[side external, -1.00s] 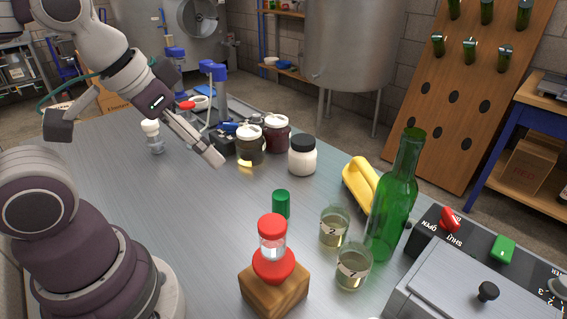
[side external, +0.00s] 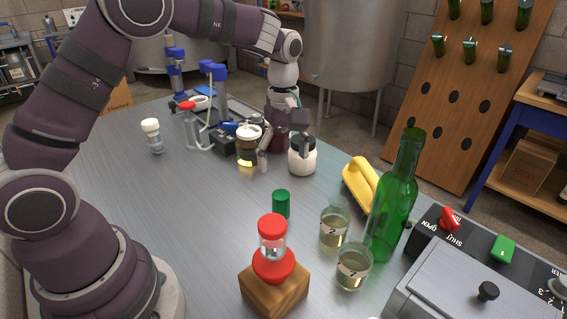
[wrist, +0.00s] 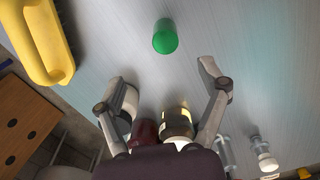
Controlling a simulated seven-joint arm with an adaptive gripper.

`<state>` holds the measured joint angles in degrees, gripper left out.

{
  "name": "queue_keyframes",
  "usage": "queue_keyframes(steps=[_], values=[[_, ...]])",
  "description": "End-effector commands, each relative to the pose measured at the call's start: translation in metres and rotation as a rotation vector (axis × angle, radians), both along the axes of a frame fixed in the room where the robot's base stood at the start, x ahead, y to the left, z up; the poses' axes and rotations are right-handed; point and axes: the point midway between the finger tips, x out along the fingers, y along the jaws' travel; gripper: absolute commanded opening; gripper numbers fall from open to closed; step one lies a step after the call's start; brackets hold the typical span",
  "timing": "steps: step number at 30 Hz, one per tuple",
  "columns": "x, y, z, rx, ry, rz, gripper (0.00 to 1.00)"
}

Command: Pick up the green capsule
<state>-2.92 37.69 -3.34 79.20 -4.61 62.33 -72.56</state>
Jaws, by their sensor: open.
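The green capsule (side external: 281,204) stands upright on the metal table, behind the red-capped hourglass-like piece. It also shows in the wrist view (wrist: 165,37), at the top, beyond my fingertips. My gripper (side external: 283,152) is open and empty, pointing down above the jars, farther back on the table than the capsule. In the wrist view my gripper (wrist: 163,72) has its two fingers spread wide, with bare table between the tips and the capsule clear of both.
A yellow-handled brush (side external: 360,183), two glasses (side external: 334,228) and a green bottle (side external: 393,205) stand right of the capsule. Left of the capsule the table is bare.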

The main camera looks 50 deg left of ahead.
Motion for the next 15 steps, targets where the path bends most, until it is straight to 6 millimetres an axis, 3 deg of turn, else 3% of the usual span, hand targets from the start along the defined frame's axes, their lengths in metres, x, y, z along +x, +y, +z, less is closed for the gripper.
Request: queue_keyframes(steps=[15], values=[[-0.006, 0.002, -0.086, -0.001, 0.02, 0.042, 0.74]])
